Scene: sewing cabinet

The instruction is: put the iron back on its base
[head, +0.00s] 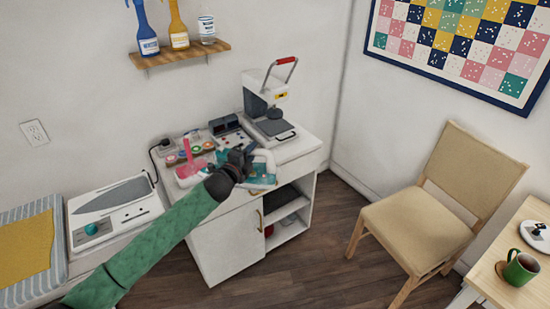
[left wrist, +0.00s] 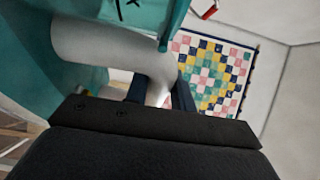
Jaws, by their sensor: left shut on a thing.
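The iron (head: 263,168), white and teal, is at the front of the white cabinet top. My left gripper (head: 243,164) is shut on its handle, and the gripper and arm hide part of it. In the left wrist view the white handle (left wrist: 105,50) passes between the jaws, with the iron's teal body (left wrist: 80,82) beside it. I cannot tell whether the iron touches the cabinet top. My right gripper is not in view.
The white cabinet (head: 225,243) carries a heat press (head: 265,105), a dark device (head: 224,124) and a tray of coloured round items (head: 190,151). A striped ironing surface with yellow cloth (head: 25,245) lies left of the base. A wooden chair (head: 415,215) stands right.

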